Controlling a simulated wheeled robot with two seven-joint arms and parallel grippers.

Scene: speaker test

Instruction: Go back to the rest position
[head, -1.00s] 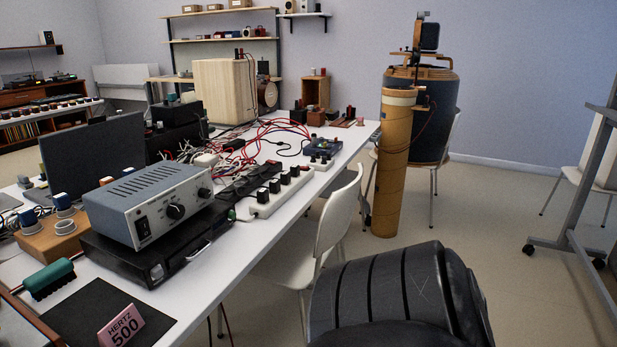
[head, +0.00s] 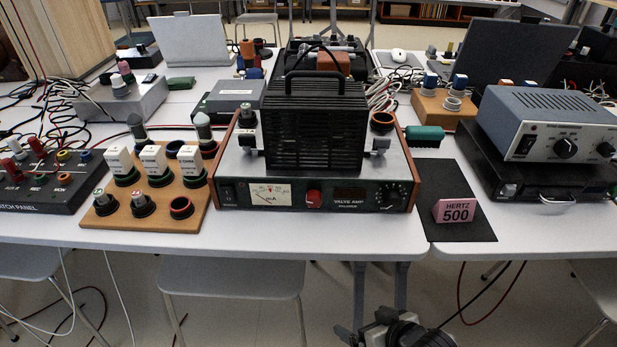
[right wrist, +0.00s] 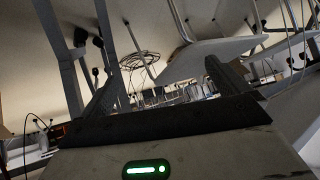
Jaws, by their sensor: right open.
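My right gripper (head: 366,326) is at the bottom edge of the head view, below the table's front edge and beside the table legs. Part of it is cut off by the frame. In the right wrist view its two dark fingers (right wrist: 165,88) stand wide apart with nothing between them. Behind them are floor, metal legs and cables. My left gripper is in neither view.
The white table (head: 290,240) holds a valve amp (head: 330,190), a wooden block with knobs (head: 150,205), a patch panel (head: 45,180), a pink "HERTZ 500" sign (head: 456,212) and a grey amplifier (head: 550,125). A chair (head: 230,280) stands under its front edge.

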